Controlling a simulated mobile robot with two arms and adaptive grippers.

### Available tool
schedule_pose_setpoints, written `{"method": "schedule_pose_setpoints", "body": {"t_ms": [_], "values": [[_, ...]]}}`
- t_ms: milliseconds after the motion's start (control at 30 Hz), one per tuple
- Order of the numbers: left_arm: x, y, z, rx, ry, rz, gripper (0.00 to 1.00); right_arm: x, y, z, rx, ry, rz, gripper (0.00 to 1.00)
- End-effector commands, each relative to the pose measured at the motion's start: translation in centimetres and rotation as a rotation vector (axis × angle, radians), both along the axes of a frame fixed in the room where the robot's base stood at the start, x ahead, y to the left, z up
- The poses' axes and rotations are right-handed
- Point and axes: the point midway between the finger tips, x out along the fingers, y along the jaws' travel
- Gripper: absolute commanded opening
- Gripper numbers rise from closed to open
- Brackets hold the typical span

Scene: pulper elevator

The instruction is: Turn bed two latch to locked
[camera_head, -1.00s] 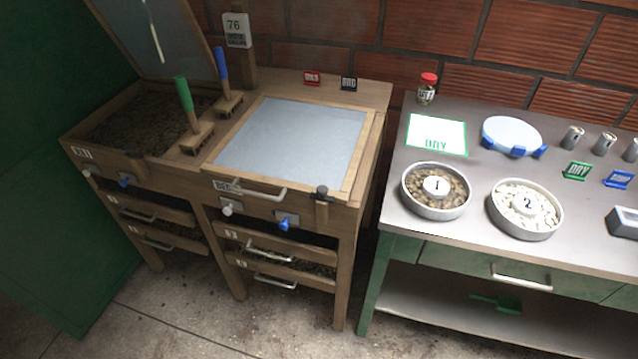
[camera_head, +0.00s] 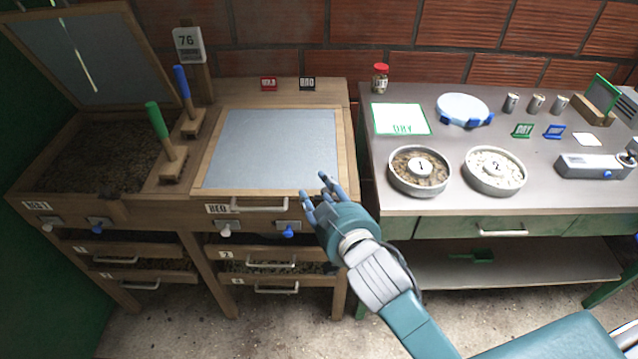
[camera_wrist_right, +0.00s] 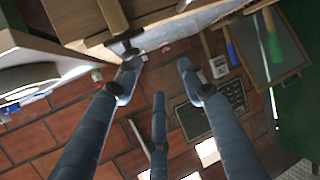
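Bed two is the wooden bed with its grey-panelled lid (camera_head: 270,150) shut and a pale handle (camera_head: 258,207) on its front. My right gripper (camera_head: 314,196) is at the front right corner of bed two, with its fingers spread and empty. It hides the latch there in the head view. In the right wrist view a dark latch-like piece (camera_wrist_right: 124,45) on the wooden edge shows just beyond the left finger of my right gripper (camera_wrist_right: 158,72). I cannot tell whether they touch, nor which way the latch is turned. My left gripper is not in view.
Bed one's lid (camera_head: 85,55) stands open at the left. Green (camera_head: 157,122) and blue (camera_head: 182,88) handled brushes stand between the beds. The steel-topped table (camera_head: 450,195) at the right bears two numbered bowls (camera_head: 420,178) (camera_head: 496,180). A narrow gap separates it from bed two.

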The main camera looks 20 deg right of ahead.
Motion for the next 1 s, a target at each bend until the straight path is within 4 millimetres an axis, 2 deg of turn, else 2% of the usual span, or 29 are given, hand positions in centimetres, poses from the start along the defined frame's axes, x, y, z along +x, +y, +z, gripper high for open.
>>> {"method": "schedule_pose_setpoints", "body": {"t_ms": [33,167,267,300,367,400,467,500,567,600,633,667,700,767,800,867,900,933,967,1000], "values": [[-0.1,0.1,0.0,0.001,0.001,-0.001,0.00,1.3,1.0,2.2,0.003,-0.074,0.022,0.40],[-0.2,0.5,0.0,0.006,0.003,-0.001,0.00,4.1,4.4,8.2,0.016,-0.282,0.108,0.40],[-0.2,0.6,0.0,0.007,0.003,0.000,0.00,5.3,8.2,13.7,0.022,-0.468,0.217,0.40],[-0.2,0.6,0.0,0.007,0.003,0.000,0.00,5.5,10.1,16.0,0.020,-0.546,0.276,0.40],[-0.2,0.6,0.0,0.007,0.003,0.001,0.00,5.1,13.4,19.4,0.014,-0.669,0.388,0.40],[-0.2,0.6,0.0,0.007,0.004,0.001,0.00,4.4,16.0,21.5,0.003,-0.751,0.484,0.40],[-0.2,0.7,0.0,0.008,0.003,0.002,0.00,2.7,20.2,23.9,-0.027,-0.863,0.656,0.40],[-0.2,0.7,0.0,0.008,0.003,0.003,0.00,1.2,22.9,24.7,-0.058,-0.921,0.785,0.40],[-0.2,0.7,0.0,0.009,0.003,0.004,0.00,-1.2,26.5,24.6,-0.122,-0.973,0.992,0.40],[-0.2,0.8,0.0,0.009,0.003,0.004,0.00,-2.6,28.4,23.6,-0.177,-0.981,1.132,0.40],[-0.2,0.8,0.0,0.008,0.003,0.005,0.00,-3.5,29.5,22.5,-0.224,-0.973,1.237,0.40],[-0.2,0.8,0.0,0.009,0.003,0.005,0.00,-4.3,30.3,21.2,-0.277,-0.952,1.339,0.40],[-0.2,0.8,0.0,0.009,0.003,0.005,0.00,-5.0,30.8,19.0,-0.356,-0.902,1.470,0.40],[-0.2,0.8,0.0,0.009,0.003,0.005,0.00,-5.3,30.2,15.2,-0.489,-0.783,1.646,0.40],[-0.2,0.8,0.0,0.009,0.003,0.005,0.00,-4.9,28.8,12.6,-0.585,-0.672,1.744,0.40],[-0.2,0.9,0.0,0.010,0.004,0.005,0.00,-3.6,25.5,9.2,-0.734,-0.468,1.852,0.40],[-0.2,0.9,0.0,0.010,0.004,0.005,0.00,-2.3,22.5,7.3,-0.832,-0.310,1.894,0.40],[-0.2,0.9,0.0,0.010,0.004,0.005,0.00,-1.3,19.9,6.3,-0.901,-0.187,1.907,0.40],[-0.2,0.9,0.0,0.010,0.004,0.005,0.00,-0.3,17.2,5.7,-0.966,-0.062,1.908,0.40],[-0.2,0.9,0.0,0.010,0.004,0.005,0.00,1.0,13.5,5.3,-1.038,0.101,1.890,0.40]]}}
